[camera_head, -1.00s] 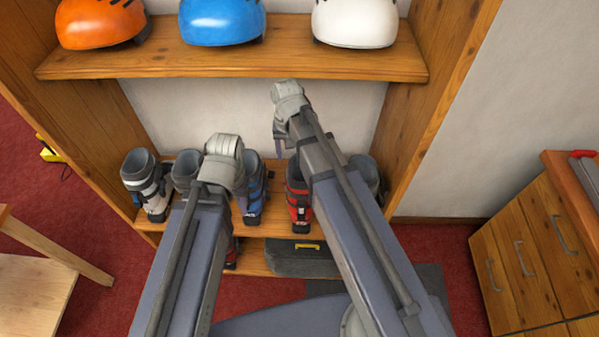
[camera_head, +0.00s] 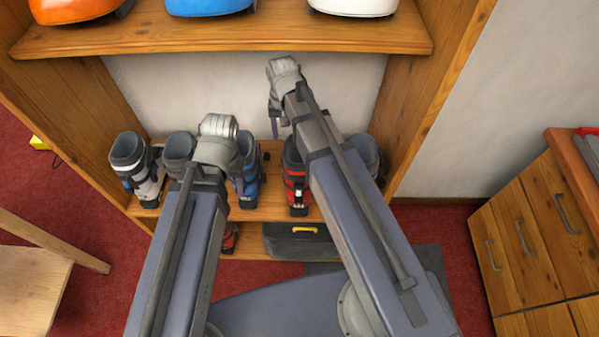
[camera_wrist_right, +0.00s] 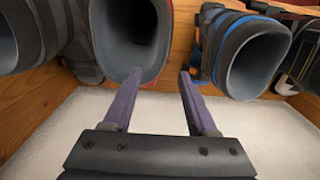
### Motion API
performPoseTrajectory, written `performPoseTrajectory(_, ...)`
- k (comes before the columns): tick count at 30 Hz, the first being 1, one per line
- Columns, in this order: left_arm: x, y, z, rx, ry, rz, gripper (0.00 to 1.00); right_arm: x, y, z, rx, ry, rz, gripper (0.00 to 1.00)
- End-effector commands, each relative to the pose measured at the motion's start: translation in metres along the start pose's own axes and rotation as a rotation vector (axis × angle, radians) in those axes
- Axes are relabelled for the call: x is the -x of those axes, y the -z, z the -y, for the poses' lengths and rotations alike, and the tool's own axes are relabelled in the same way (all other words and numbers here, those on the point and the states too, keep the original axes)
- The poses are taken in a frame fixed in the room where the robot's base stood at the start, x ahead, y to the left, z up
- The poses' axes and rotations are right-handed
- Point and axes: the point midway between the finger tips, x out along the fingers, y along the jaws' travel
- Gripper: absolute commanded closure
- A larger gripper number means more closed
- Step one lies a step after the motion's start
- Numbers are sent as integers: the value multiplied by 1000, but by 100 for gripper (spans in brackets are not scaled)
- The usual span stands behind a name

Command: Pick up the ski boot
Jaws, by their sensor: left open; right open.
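Several ski boots stand upright on the lower shelf in the head view: a white-and-grey boot (camera_head: 138,168), a grey boot (camera_head: 178,153), a blue boot (camera_head: 248,172), a red boot (camera_head: 294,182) and a grey one (camera_head: 369,158) partly behind my right arm. My right gripper (camera_head: 276,120) is open and empty above the blue and red boots. In the right wrist view, its fingers (camera_wrist_right: 159,74) are near the red-trimmed boot's open top (camera_wrist_right: 132,30), with the blue boot (camera_wrist_right: 250,55) to the right. My left gripper (camera_head: 217,135) is before the boots; its fingers are hidden.
Orange (camera_head: 72,8), blue (camera_head: 208,6) and white (camera_head: 352,6) helmets sit on the upper shelf (camera_head: 230,40) above my arms. A dark case (camera_head: 298,243) lies below the boots. A drawer cabinet (camera_head: 535,235) stands right, a wooden bench (camera_head: 30,285) left.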

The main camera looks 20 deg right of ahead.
Motion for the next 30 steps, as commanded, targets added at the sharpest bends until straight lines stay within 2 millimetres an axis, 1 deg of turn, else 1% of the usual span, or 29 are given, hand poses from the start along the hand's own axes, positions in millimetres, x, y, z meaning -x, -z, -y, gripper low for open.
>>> performPoseTrajectory(9,-38,2,-4,0,0,0,50,-38,-6,2,0,0,0,42)
performPoseTrajectory(12,-48,3,-5,0,0,0,50,-48,-5,2,0,0,0,42)
performPoseTrajectory(15,-51,3,-5,0,0,0,50,-52,-5,2,0,0,0,42)
performPoseTrajectory(22,-49,3,-5,0,0,0,50,-50,-5,2,0,0,0,42)
performPoseTrajectory(30,-49,3,-5,0,0,0,50,-50,-5,2,0,0,0,72)
